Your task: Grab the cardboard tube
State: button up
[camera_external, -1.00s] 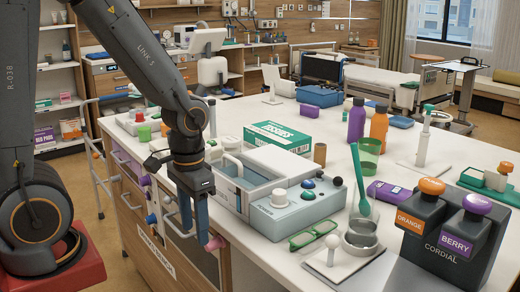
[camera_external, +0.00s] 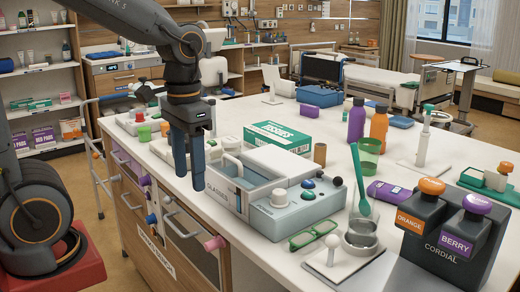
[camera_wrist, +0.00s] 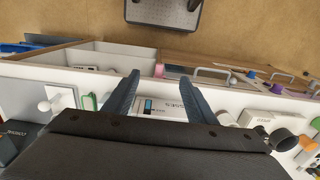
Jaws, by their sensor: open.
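The cardboard tube (camera_external: 320,153) is a small brown cylinder standing upright on the white counter (camera_external: 236,113) in the external view, just right of the green tissue box. My gripper (camera_external: 188,174) points down near the counter's left edge, to the left of the pale glasses machine and well left of the tube. Its two blue fingers are apart with nothing between them. In the wrist view the open fingers (camera_wrist: 159,78) reach over the machine and the counter edge. I cannot make out the tube in the wrist view.
The glasses machine (camera_external: 285,211) and the tissue box (camera_external: 278,138) stand between my gripper and the tube. Orange (camera_external: 378,128) and purple (camera_external: 356,121) bottles and a green cup (camera_external: 369,148) stand right of the tube. Drawer handles (camera_external: 181,226) stick out below the counter edge.

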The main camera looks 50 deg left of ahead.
jog(key=w+a+r+n+t+y+p, duration=0.1)
jog(key=w+a+r+p, duration=0.15)
jog(key=w, duration=1.15)
jog(key=w+a+r+n+t+p, duration=0.1)
jog(key=w+r+p, duration=0.25)
jog(key=w, duration=1.05)
jog(key=n+t+p, duration=0.2)
jog(key=p, duration=0.1)
send_over(320, 146)
jog(key=s+d, duration=0.1)
jog(key=s, duration=0.1)
notch_tip(320, 146, down, 8)
jog(key=shift+a+p+x, duration=0.15)
jog(key=shift+p+x, duration=0.55)
jog(key=shift+x, duration=1.4)
jog(key=shift+a+p+x, duration=0.2)
jog(key=shift+p+x, duration=0.5)
jog(key=shift+x, duration=1.45)
jog(key=c, duration=1.1)
jog(key=shift+r, duration=0.1)
